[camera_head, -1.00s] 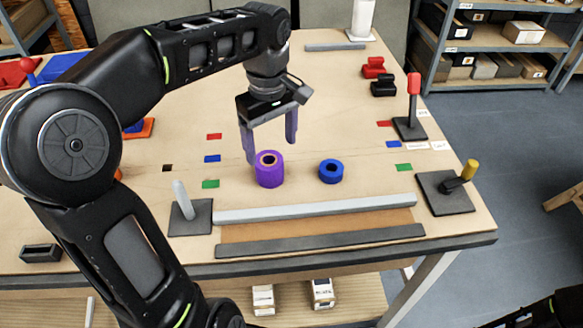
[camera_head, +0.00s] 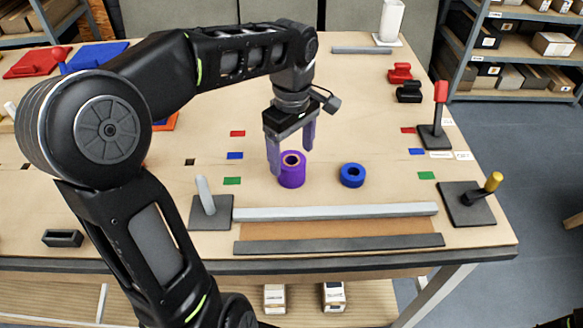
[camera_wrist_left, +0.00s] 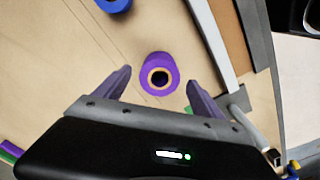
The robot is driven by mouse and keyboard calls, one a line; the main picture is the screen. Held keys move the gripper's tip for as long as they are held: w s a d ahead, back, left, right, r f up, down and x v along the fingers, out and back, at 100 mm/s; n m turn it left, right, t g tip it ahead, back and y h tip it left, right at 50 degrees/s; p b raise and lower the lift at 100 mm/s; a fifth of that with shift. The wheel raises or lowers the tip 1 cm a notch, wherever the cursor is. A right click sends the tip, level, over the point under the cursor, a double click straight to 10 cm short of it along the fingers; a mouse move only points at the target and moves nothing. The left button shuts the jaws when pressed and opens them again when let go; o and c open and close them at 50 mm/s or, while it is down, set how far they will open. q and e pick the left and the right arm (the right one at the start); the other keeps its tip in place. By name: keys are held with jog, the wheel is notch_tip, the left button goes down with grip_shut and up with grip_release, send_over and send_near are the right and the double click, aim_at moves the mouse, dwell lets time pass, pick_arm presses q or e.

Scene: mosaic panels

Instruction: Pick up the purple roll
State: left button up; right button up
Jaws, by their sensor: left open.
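The purple roll (camera_head: 292,175) stands upright on the wooden table, with its dark core hole facing up. It also shows in the left wrist view (camera_wrist_left: 159,74), just beyond the fingertips and between their lines. My left gripper (camera_head: 292,160) is open and empty, its fingers pointing down just above and around the roll's top in the head view. In the wrist view its two fingers (camera_wrist_left: 158,78) are spread on either side of the roll with gaps. Whether a finger touches the roll I cannot tell. My right gripper is not in view.
A blue roll (camera_head: 352,175) stands close to the right of the purple one. A light grey bar (camera_head: 335,212) and a dark bar (camera_head: 340,243) lie in front. A grey peg stand (camera_head: 211,212) is at front left. Red, blue and green patches mark the table.

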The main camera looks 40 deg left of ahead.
aim_at(291, 167)
pick_arm(q)
jog(key=shift+a+f+p, duration=0.1)
jog(key=shift+f+p, duration=0.55)
jog(key=shift+f, duration=2)
jog(key=c, duration=1.5)
jog(key=shift+r, duration=0.1)
jog(key=shift+c, duration=0.2)
notch_tip(291, 167, up, 10)
jog(key=b, duration=0.1)
